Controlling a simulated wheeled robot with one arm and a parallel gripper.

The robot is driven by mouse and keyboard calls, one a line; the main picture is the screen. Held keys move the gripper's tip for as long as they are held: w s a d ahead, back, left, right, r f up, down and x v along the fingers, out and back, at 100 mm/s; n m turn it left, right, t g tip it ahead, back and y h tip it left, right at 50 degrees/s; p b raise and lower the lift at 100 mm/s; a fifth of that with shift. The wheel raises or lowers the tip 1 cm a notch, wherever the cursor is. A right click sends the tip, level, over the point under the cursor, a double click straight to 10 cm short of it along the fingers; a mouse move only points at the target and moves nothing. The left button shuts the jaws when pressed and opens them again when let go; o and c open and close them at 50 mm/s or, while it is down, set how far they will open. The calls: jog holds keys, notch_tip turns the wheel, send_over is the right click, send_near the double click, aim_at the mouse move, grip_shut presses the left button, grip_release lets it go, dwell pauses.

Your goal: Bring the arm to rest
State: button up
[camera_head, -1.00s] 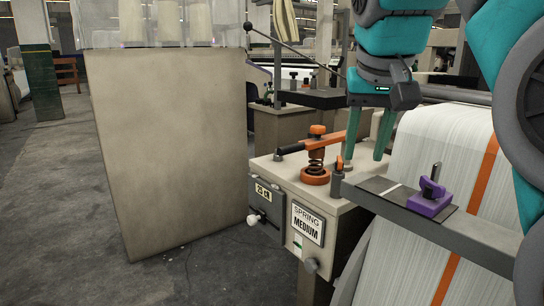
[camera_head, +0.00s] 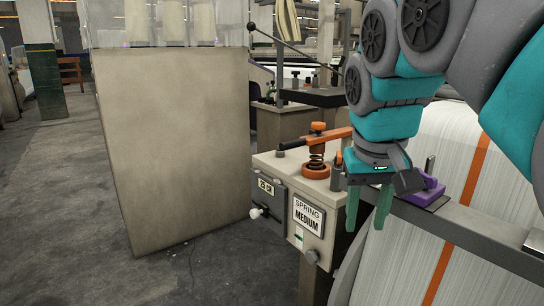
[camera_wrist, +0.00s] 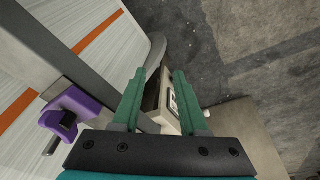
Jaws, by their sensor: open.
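My gripper (camera_head: 368,208) has green fingers pointing down and apart, with nothing between them. In the head view it hangs in front of the metal rail and to the right of the box labelled "SPRING MEDIUM" (camera_head: 307,217). It also shows in the wrist view (camera_wrist: 160,85), open, with the side of that box and the floor beyond its fingers. My arm is bent above it at the upper right and hides part of the loom behind.
A purple clamp (camera_head: 430,190) sits on the metal rail (camera_head: 480,235), close to my gripper's right. An orange spring lever (camera_head: 317,170) stands on the box. A tall beige cabinet (camera_head: 175,150) stands left; floor (camera_head: 60,220) there is clear.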

jog(key=s+f+g, duration=0.2)
jog(key=s+f, duration=0.8)
jog(key=f, duration=0.3)
jog(key=s+f+g, duration=0.2)
jog(key=s+f, duration=0.8)
jog(key=f, duration=0.3)
jog(key=shift+s+f+y, duration=0.15)
jog(key=shift+y, duration=0.25)
jog(key=shift+o, duration=0.2)
jog(key=shift+d, duration=0.1)
